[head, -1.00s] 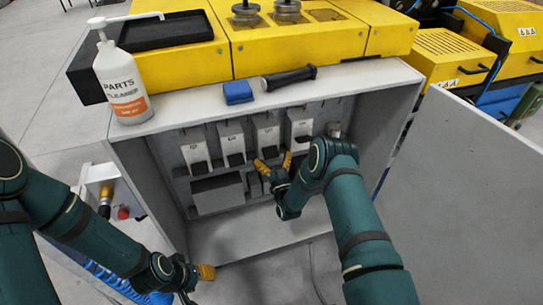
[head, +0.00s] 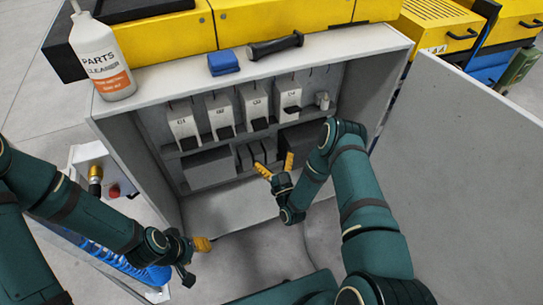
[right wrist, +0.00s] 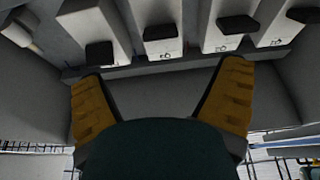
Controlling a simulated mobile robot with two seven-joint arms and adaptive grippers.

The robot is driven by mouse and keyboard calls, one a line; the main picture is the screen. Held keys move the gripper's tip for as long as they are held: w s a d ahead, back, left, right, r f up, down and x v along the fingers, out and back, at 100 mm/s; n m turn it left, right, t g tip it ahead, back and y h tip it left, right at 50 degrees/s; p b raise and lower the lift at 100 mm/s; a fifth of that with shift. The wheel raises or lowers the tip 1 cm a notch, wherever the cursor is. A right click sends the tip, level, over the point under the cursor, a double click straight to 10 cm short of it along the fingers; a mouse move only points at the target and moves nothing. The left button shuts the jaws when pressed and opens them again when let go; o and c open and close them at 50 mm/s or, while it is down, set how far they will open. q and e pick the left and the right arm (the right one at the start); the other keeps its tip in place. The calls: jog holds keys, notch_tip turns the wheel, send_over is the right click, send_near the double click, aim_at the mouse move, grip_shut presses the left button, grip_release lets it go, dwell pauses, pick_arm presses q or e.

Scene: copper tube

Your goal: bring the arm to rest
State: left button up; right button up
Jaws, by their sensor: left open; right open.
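My right gripper (head: 276,165) is open and empty in front of the open grey cabinet (head: 135,150), at the height of its lower part. In the right wrist view its two orange fingers (right wrist: 160,100) are spread wide with nothing between them. My left gripper (head: 198,258) is low, outside the cabinet at its lower left. Its orange fingertip shows there, and it touches nothing that I can see.
Several white labelled boxes (head: 219,117) with black handles stand on the cabinet's shelf. A cleaner bottle (head: 103,60), a blue cloth (head: 223,63) and a black-handled tool (head: 275,46) are on top. The open door (head: 465,150) stands at the right.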

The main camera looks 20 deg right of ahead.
dwell(0.4)
jog(key=s+a+f+g+y, duration=0.25)
jog(key=s+a+g, duration=0.35)
jog(key=g, duration=0.6)
jog(key=s+a+r+m+g, duration=0.1)
jog(key=s+g, duration=0.3)
jog(key=s, duration=0.4)
jog(key=s+a+r+m+g, duration=0.1)
jog(key=s+a+g, duration=0.2)
jog(key=s, duration=0.6)
jog(key=shift+a+g, duration=0.15)
jog(key=shift+g, duration=0.65)
jog(key=shift+y, duration=0.25)
